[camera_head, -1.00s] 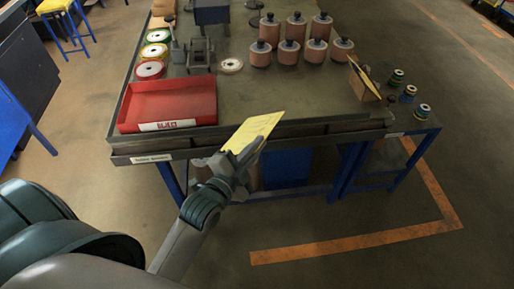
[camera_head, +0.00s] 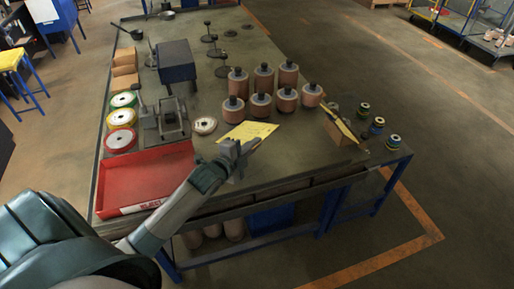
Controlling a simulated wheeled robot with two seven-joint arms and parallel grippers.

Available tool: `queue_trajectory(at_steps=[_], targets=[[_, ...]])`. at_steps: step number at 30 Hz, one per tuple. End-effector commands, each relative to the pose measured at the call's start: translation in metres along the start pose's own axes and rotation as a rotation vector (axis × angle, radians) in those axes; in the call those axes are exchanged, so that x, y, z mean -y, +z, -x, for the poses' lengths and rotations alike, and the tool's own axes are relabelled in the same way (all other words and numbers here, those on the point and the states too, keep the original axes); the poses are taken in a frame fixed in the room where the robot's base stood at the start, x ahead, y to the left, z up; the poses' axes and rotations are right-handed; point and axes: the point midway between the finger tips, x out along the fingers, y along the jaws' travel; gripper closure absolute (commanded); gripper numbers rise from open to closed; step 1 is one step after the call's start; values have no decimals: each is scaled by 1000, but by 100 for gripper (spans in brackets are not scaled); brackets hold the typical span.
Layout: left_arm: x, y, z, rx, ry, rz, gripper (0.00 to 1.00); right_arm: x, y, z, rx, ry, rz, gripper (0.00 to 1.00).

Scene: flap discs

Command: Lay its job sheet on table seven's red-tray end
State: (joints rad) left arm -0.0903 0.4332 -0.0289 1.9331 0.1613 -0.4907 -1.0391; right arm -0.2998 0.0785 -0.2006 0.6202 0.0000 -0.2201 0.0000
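My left gripper appears shut on the sheet's near edge. The sheet looks nearly flat; I cannot tell whether it touches the table. The red tray (camera_head: 137,180) lies at the table's near left corner, partly behind my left arm. The grey table (camera_head: 290,155) runs away from me. My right gripper is not in view.
Copper-coloured cylinders with black knobs (camera_head: 261,103) stand just beyond the sheet. A white disc (camera_head: 204,125) and a metal fixture (camera_head: 172,122) are to its left. A wooden block (camera_head: 342,130) with a yellow card is at the right. Bare table lies right of the gripper.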

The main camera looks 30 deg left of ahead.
Motion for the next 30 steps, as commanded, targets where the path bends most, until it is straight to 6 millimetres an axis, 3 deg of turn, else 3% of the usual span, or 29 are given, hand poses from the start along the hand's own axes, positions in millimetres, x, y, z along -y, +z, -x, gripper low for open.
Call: queue_trajectory(at_steps=[14,30], targets=[[-7,1,-1,-1,0,1,100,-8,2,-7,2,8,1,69],[-53,13,-13,0,0,1,100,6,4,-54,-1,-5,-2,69]])
